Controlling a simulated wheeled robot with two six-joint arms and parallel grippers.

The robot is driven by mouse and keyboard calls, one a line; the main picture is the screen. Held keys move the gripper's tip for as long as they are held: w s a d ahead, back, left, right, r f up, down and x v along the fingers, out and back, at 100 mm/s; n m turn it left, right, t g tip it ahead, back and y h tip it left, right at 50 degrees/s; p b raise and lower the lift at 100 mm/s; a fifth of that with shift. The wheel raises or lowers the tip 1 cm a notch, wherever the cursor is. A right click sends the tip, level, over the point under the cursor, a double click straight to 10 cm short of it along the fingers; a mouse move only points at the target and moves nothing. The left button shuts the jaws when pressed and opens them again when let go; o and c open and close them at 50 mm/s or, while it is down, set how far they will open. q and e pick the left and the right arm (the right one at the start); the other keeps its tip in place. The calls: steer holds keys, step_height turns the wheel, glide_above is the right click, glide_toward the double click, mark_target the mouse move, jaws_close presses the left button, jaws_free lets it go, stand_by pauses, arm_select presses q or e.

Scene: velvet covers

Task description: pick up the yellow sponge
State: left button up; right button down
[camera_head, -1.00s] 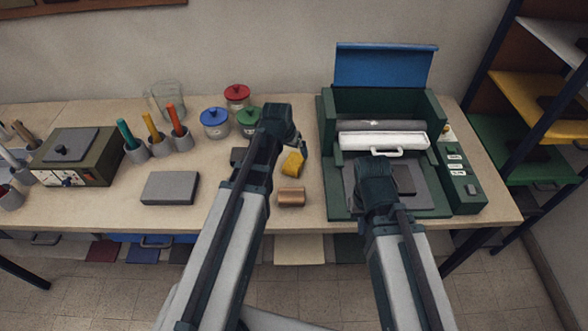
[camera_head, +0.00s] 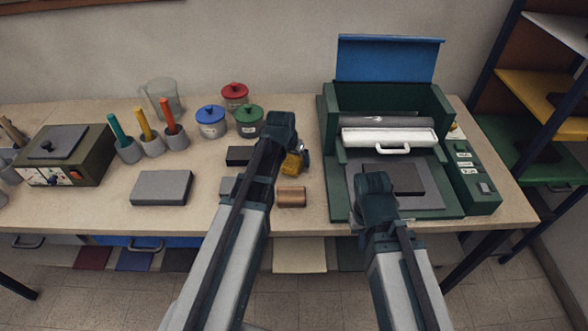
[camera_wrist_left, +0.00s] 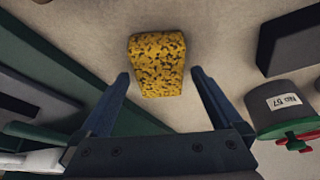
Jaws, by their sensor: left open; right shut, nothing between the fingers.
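The yellow sponge (camera_head: 292,163) lies on the table, partly hidden behind my left gripper in the head view. In the left wrist view the sponge (camera_wrist_left: 157,64) is speckled yellow and sits just beyond and between the fingertips. My left gripper (camera_wrist_left: 160,80) is open, its two blue fingers apart on either side of the sponge's near end, with nothing held. In the head view my left gripper (camera_head: 302,158) is beside the sponge. My right gripper (camera_head: 358,222) is shut and empty, over the front of the green machine; its fingers are mostly hidden.
The green machine (camera_head: 330,190) with a raised blue lid stands right of the sponge. A copper cylinder (camera_head: 291,197) lies in front. Lidded pots, blue (camera_head: 210,122), green (camera_head: 249,121) and red (camera_head: 235,97), stand behind. A dark block (camera_head: 239,156) and a grey block (camera_head: 161,188) lie left.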

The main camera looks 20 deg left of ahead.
mark_target(294, 159)
arm_select(q)
steer(key=shift+w+f, duration=0.25)
steer(key=shift+f, duration=0.4)
arm_select(e)
steer(key=shift+f, duration=0.65)
arm_select(q)
steer(key=shift+f+b, duration=0.2)
steer(key=shift+b, duration=0.2)
arm_select(e)
steer(key=shift+f, duration=0.2)
arm_select(q)
steer(key=c, duration=1.4)
steer(key=shift+r, duration=0.15)
arm_select(e)
steer(key=shift+r, duration=0.1)
